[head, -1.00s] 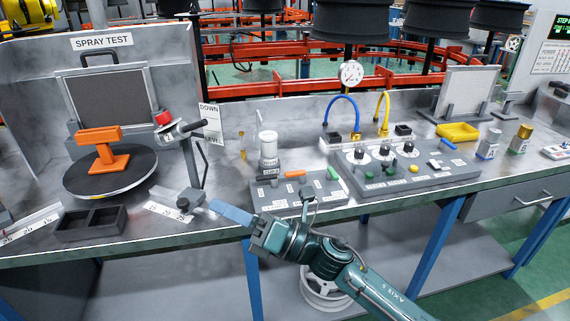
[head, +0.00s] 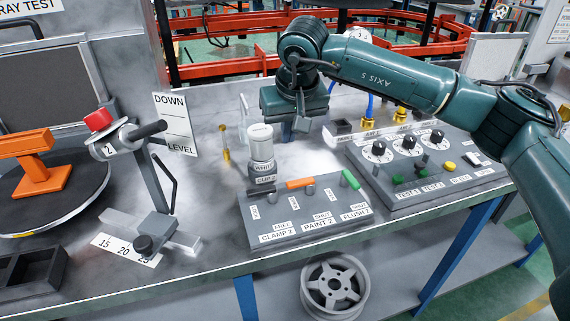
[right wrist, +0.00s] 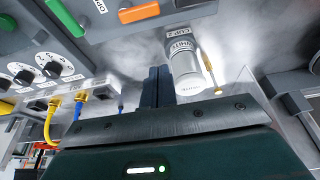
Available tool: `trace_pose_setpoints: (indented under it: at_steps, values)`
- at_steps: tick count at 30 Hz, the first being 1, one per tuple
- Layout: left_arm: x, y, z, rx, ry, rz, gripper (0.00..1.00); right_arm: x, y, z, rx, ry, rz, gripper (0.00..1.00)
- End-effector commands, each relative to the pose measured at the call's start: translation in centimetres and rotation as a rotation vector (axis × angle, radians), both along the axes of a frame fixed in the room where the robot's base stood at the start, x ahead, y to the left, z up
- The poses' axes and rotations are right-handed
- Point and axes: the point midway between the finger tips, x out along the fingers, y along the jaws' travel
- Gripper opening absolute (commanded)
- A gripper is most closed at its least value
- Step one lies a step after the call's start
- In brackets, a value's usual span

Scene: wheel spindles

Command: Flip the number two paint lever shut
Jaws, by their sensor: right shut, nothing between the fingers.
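The paint 2 lever has an orange handle (head: 300,183) on the grey panel (head: 305,235). The handle lies flat and points left, away from the "SHUT" label below right. It also shows at the top of the right wrist view (right wrist: 139,12). A black clamp lever (head: 261,190) is left of it, a green flush lever (head: 350,179) right. My right gripper (head: 288,130) hangs above and behind the panel, apart from the levers. Its fingers are together and empty in the right wrist view (right wrist: 156,86). My left gripper is out of view.
A white-capped cup (head: 261,145) stands behind the panel, close to my right gripper. A second panel with dials (head: 425,160) lies to the right.

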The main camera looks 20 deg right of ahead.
Motion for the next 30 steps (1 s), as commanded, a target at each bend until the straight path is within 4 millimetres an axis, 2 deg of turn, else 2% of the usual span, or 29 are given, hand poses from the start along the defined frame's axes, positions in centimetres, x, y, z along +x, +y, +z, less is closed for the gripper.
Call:
trace_pose_setpoints:
  at_steps: [7,11,25,30]
  values:
    - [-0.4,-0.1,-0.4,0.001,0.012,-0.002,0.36,0.0,0.1,-0.1,0.004,0.002,-0.001,0.0]
    - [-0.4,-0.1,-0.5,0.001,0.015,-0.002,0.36,0.3,0.1,-1.0,0.003,0.003,-0.001,0.0]
    - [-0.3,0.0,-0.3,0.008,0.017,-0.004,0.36,3.2,0.3,-9.9,0.006,0.005,-0.001,0.0]
    - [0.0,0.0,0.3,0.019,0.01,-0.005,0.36,0.7,0.1,-9.4,0.007,0.002,0.001,0.0]
